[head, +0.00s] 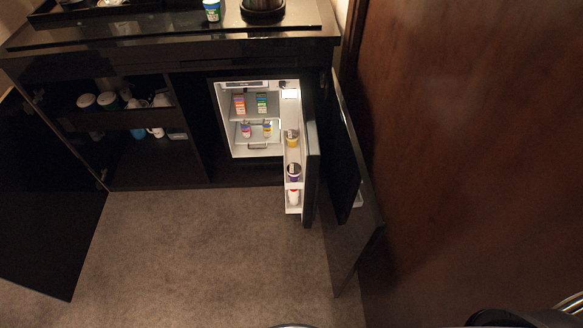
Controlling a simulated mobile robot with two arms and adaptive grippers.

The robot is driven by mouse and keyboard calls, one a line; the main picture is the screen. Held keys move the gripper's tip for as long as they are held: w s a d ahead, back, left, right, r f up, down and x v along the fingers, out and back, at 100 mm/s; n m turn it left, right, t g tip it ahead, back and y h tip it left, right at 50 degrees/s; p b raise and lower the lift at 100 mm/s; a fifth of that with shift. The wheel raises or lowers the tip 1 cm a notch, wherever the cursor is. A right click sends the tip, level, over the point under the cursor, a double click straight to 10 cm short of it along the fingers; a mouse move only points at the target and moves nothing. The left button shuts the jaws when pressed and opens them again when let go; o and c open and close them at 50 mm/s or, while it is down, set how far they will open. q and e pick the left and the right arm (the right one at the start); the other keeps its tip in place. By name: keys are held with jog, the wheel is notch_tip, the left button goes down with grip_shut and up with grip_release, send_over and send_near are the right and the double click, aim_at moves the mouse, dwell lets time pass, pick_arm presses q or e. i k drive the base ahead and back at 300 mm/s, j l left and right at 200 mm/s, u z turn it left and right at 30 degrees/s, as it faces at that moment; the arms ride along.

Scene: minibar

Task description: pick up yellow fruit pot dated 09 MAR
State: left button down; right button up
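The small fridge (222,122) stands open under the counter, lit inside. On its lower shelf is a small pot with yellow on it (267,130), beside a purple and pink pot (246,131). A larger yellow container (292,139) sits in the upper rack of the open fridge door (312,170). All are too small for any date to be read, so I cannot tell which is marked 09 MAR.
Two cartons (239,104) (262,103) stand on the upper fridge shelf. The door also holds a dark jar (294,171) and a red-and-white bottle (294,196). An open cabinet door (352,170) stands at its right. Carpet (205,245) in front is clear.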

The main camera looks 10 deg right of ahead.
aim_at(293, 136)
jog(key=i+j, duration=0.25)
jog(key=i+j+z, duration=0.15)
jog(key=i+j, duration=0.15)
jog(key=j, duration=0.2)
jog(key=i+j, duration=0.25)
jog(key=j, duration=0.15)
jog(key=i+j+z, duration=0.1)
jog(key=i+j, duration=0.15)
jog(key=j, duration=0.15)
jog(key=i+j, duration=0.2)
jog(key=j, duration=0.2)
jog(key=z, duration=0.05)
